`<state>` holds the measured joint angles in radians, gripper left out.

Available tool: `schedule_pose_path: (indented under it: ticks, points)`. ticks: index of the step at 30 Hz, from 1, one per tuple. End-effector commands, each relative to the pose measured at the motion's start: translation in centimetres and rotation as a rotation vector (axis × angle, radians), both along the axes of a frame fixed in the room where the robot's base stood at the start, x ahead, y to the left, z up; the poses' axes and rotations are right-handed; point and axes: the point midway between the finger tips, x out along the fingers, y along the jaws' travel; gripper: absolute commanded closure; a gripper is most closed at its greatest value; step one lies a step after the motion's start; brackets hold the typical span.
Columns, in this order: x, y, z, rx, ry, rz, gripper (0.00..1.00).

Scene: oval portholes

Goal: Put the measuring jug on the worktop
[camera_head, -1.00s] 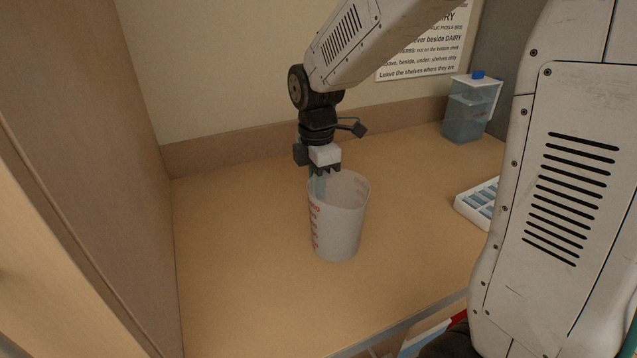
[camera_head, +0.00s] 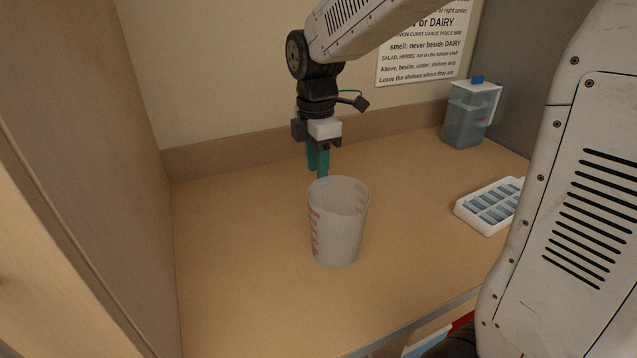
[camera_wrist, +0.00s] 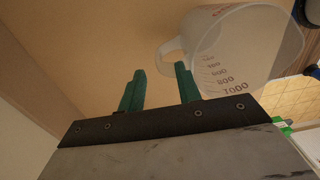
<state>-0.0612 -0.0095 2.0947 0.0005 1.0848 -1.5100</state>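The measuring jug (camera_head: 338,225) is a translucent white jug with red markings, standing upright on the tan worktop (camera_head: 240,260). In the wrist view the jug (camera_wrist: 235,45) is at the upper right, with its handle on the side towards my fingers. My gripper (camera_head: 318,172) is above and just behind the jug's rim in the head view, its green fingers pointing down. In the wrist view the two fingers (camera_wrist: 160,88) are apart with nothing between them, and the jug is clear of them.
A clear pitcher with a blue lid tab (camera_head: 470,112) stands at the back right. A white ice-cube tray (camera_head: 490,205) lies at the right. A printed notice (camera_head: 425,45) hangs on the back wall. A wooden side panel (camera_head: 90,140) bounds the left. The worktop's left part is clear.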

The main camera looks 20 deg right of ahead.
Motion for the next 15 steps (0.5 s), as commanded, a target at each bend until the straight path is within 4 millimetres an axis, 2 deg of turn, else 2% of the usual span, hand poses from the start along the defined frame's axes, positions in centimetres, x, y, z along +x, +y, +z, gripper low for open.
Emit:
schedule_pose_path:
  ticks: [1, 6, 9, 15]
  points:
    - [0.1, 0.0, 1.2, 0.0, -0.005, 0.0, 0.66]
    - [0.1, 0.0, 4.1, 0.0, -0.002, 0.0, 0.66]
    - [0.2, 0.0, 5.2, 0.0, -0.001, 0.0, 0.66]
    - [0.0, 0.0, 6.0, 0.0, 0.0, -0.008, 0.66]
